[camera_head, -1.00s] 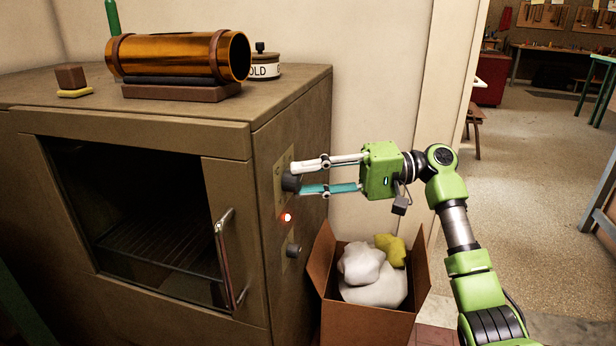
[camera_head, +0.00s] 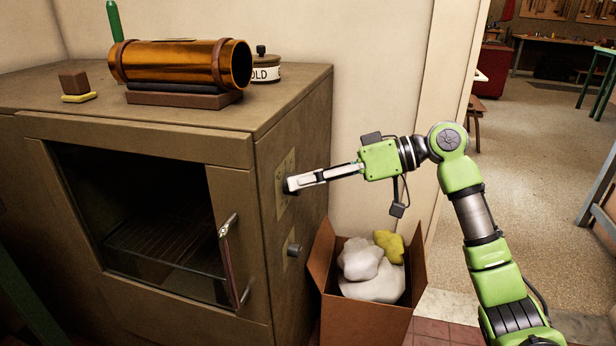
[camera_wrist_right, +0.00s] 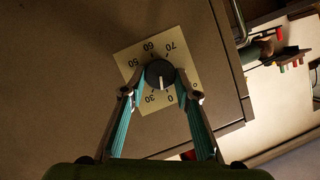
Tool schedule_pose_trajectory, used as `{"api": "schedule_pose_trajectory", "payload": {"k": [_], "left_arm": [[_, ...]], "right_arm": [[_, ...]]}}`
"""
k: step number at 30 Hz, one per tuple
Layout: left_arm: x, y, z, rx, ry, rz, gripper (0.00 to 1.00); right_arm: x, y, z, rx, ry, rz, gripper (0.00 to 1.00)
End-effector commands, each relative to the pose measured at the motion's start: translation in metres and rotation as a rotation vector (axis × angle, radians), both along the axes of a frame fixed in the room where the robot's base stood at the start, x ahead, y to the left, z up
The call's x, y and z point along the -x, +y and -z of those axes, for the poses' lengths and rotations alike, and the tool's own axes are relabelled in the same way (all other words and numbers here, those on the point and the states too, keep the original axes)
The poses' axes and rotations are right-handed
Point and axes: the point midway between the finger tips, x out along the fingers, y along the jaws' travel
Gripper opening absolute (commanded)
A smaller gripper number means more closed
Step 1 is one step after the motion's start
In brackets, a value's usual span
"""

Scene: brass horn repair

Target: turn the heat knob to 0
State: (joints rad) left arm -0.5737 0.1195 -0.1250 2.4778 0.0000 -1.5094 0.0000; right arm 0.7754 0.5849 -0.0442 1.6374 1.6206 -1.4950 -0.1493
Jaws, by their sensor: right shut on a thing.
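The heat knob (camera_wrist_right: 153,70) is a dark round knob on a pale dial plate (camera_wrist_right: 128,62) with printed numbers, in the right wrist view. Its white pointer mark points between 30 and 0, closer to the 0. My right gripper (camera_wrist_right: 160,82) is shut on the knob, with one teal-lined finger on each side. In the head view, the right gripper (camera_head: 291,185) reaches from the right to the oven's side wall, and its fingers hide most of the knob. The oven (camera_head: 140,122) is brown, with a dark window. My left gripper is not in view.
A second dark knob (camera_head: 294,249) sits lower on the side wall. A cardboard box (camera_head: 365,322) with white and yellow cloths stands below my right arm. On the oven top are a brass tube (camera_head: 180,60), a lidded pot (camera_head: 266,72) and a small brown block (camera_head: 74,82).

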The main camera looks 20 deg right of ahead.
Motion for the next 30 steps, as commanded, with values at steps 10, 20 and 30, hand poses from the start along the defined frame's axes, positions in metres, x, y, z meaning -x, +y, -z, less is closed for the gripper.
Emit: {"api": "schedule_pose_trajectory", "payload": {"k": [10, 20, 30], "left_arm": [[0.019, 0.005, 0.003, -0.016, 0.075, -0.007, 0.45], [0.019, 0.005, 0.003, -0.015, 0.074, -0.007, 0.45], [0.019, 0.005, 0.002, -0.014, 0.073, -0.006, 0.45]], "right_arm": [[0.003, 0.001, 0.001, 0.123, -0.172, -0.001, 0.07], [0.003, 0.002, 0.001, 0.162, -0.232, -0.002, 0.07], [0.003, 0.002, 0.001, 0.165, -0.237, -0.001, 0.07]]}}
